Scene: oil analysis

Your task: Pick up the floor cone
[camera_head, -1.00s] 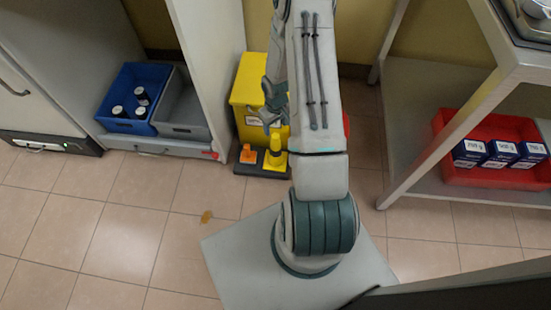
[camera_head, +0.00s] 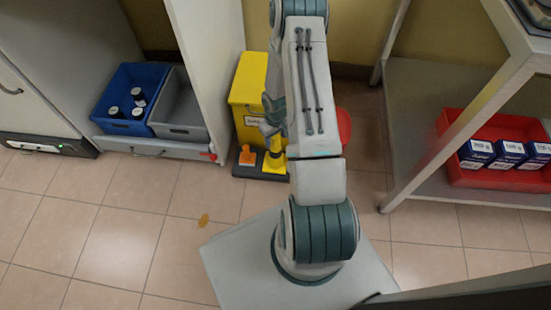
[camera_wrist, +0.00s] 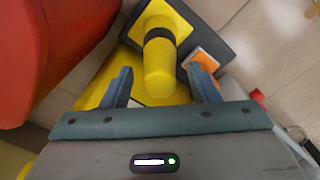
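In the wrist view the yellow cone (camera_wrist: 159,65), with a black band and a square yellow base, lies between and slightly beyond my fingertips. My gripper (camera_wrist: 163,73) is open, one finger on each side of the cone's tip, with gaps visible. In the head view my gripper (camera_head: 270,122) is just above the cone, partly hidden by the arm.
The yellow box (camera_head: 250,88) stands right behind the cone. A red rounded object (camera_head: 344,126) is to the right. A shelf with a red crate (camera_head: 455,165) stands farther right. An orange spill (camera_head: 203,221) marks the floor.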

